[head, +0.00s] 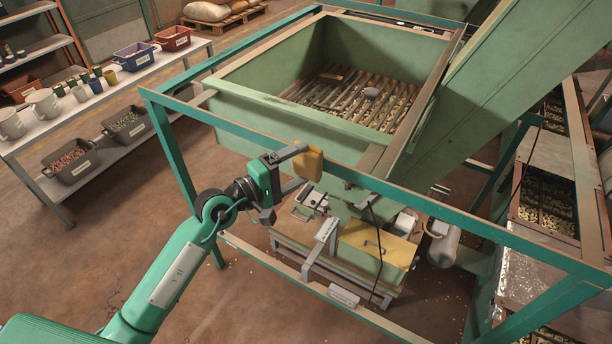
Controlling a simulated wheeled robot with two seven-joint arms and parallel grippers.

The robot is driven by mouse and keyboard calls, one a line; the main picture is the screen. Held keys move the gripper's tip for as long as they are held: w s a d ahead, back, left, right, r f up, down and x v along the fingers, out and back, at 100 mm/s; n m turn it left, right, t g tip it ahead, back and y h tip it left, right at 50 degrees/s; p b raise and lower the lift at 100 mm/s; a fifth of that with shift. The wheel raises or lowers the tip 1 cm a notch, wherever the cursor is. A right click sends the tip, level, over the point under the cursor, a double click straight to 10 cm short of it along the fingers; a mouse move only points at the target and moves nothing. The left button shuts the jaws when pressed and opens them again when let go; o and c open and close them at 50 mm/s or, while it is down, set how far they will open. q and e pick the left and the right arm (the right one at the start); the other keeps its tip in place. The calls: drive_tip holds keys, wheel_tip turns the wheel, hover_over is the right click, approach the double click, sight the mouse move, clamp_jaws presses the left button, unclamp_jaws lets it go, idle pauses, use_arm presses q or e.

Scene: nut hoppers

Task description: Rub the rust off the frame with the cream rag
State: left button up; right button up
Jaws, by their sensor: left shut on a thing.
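My left gripper (302,168) is shut on a folded tan-yellow cloth, which looks like the cream rag (309,163). It holds the rag at the near top rail of the green frame (240,127), in front of the hopper. The rag overlaps the rail in the picture; I cannot tell if they touch. Brown, rust-like discoloration shows along parts of the frame's rails, and the stretch behind the gripper and rag is hidden. My right gripper is not in view.
The green hopper (310,125) has a slatted grate (350,97) with nuts below. A green chute (500,90) slopes at the right. A machine with a yellow panel (375,240) stands under the hopper. A white shelf (165,68) holds bins and mugs at the left.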

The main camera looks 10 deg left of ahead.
use_arm(q)
drive_tip(key=shift+w+a+b, duration=0.3)
drive_tip(key=shift+a, duration=0.4)
drive_tip(key=a+b, duration=0.1)
drive_tip(key=a, duration=0.1)
drive_tip(key=w+a+b, duration=0.1)
drive_tip(key=b, duration=0.1)
drive_tip(key=shift+w+a, duration=0.15)
drive_tip(key=shift+a, duration=0.2)
drive_tip(key=shift+f, duration=0.1)
drive_tip(key=s+a+b, duration=0.2)
drive_tip(key=s, duration=0.3)
drive_tip(key=shift+s, duration=0.4)
